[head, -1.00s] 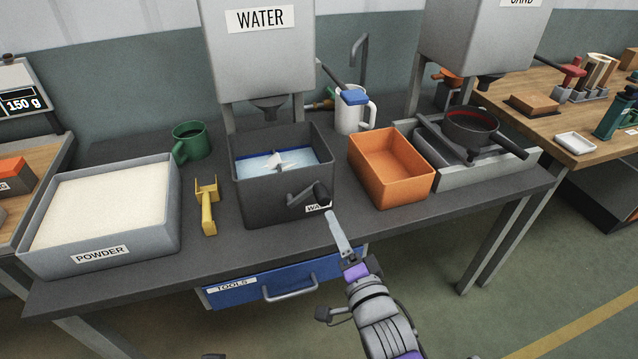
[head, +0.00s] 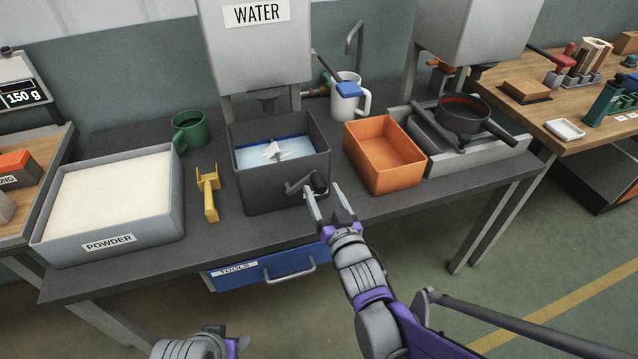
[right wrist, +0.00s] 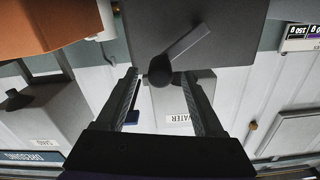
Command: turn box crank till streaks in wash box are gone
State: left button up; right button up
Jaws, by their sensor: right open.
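The wash box (head: 262,190) is a dark open box on the bench, with pale blue water (head: 250,158) and a white paddle-like shape (head: 275,151) inside. I cannot make out separate streaks. Its crank (head: 297,186) is on the front wall, with a dark knob at the right end. My right gripper (head: 326,190) is open at the crank. In the right wrist view the knob (right wrist: 160,71) shows between the open fingertips (right wrist: 160,78), not gripped. Part of my left arm (head: 195,346) shows at the bottom edge; its fingers cannot be made out.
An orange bin (head: 382,180) stands close right of the wash box. A yellow tool (head: 209,195), green mug (head: 190,135) and powder tray (head: 60,246) are to its left. The water tank (head: 255,60) hangs behind it. A blue drawer (head: 270,272) is below.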

jog(key=shift+x, duration=1.7)
grip_shut()
